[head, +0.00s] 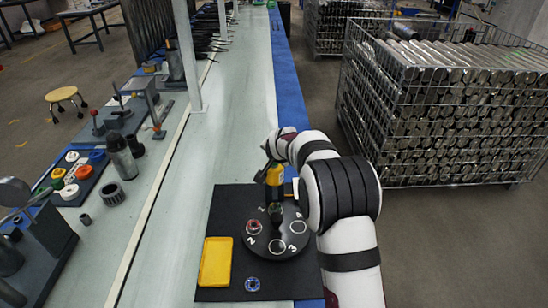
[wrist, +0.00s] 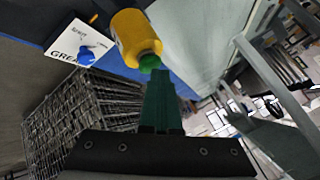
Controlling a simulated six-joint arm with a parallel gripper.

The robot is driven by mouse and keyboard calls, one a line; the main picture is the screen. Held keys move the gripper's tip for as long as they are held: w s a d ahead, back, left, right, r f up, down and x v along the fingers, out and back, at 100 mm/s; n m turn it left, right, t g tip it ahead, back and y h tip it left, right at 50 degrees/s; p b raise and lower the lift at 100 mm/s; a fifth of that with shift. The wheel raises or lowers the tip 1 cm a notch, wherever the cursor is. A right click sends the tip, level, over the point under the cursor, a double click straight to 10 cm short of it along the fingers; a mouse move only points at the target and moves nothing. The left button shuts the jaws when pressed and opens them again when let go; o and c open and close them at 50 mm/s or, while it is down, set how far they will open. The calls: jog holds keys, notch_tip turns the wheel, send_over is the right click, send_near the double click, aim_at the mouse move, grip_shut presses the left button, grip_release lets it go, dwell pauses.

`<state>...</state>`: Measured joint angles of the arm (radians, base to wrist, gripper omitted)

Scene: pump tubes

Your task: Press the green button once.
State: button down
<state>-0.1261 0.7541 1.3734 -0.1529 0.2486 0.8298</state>
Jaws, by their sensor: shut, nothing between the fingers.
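The green button (wrist: 149,63) shows in the wrist view as a small green cap on the end of a yellow rounded housing (wrist: 135,36). My gripper (wrist: 160,76) is shut and empty, its dark green fingers together. The fingertips are right at the green cap and overlap its edge in the picture. I cannot tell whether they touch it. In the head view a yellow part (head: 274,176) stands by the end of my arm. The button and my fingertips cannot be made out clearly there.
A dark round turntable (head: 277,243) with numbered rings is on a black mat, beside a yellow tray (head: 215,262) and a blue ring (head: 252,284). A white card (wrist: 80,42) marked with grease lettering lies near the housing. A wire cage of metal tubes (head: 440,110) stands right.

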jog(key=shift+r, duration=0.35)
notch_tip(320, 180, up, 6)
jog(key=shift+r, duration=0.1)
dwell(0.8)
jog(key=s+d+r+g, duration=0.1)
jog(key=s+d+g, duration=0.1)
jog(key=s, duration=0.8)
jog(key=s+d+r+g, duration=0.1)
jog(key=s+d+g, duration=0.1)
jog(key=s, duration=0.8)
jog(key=s+f+n+g, duration=0.1)
jog(key=s+f+g, duration=0.1)
jog(key=s, duration=1.3)
jog(key=s+f+n+g, duration=0.1)
jog(key=s+f+g, duration=0.2)
jog(key=s, duration=1.3)
jog(key=shift+y, duration=0.4)
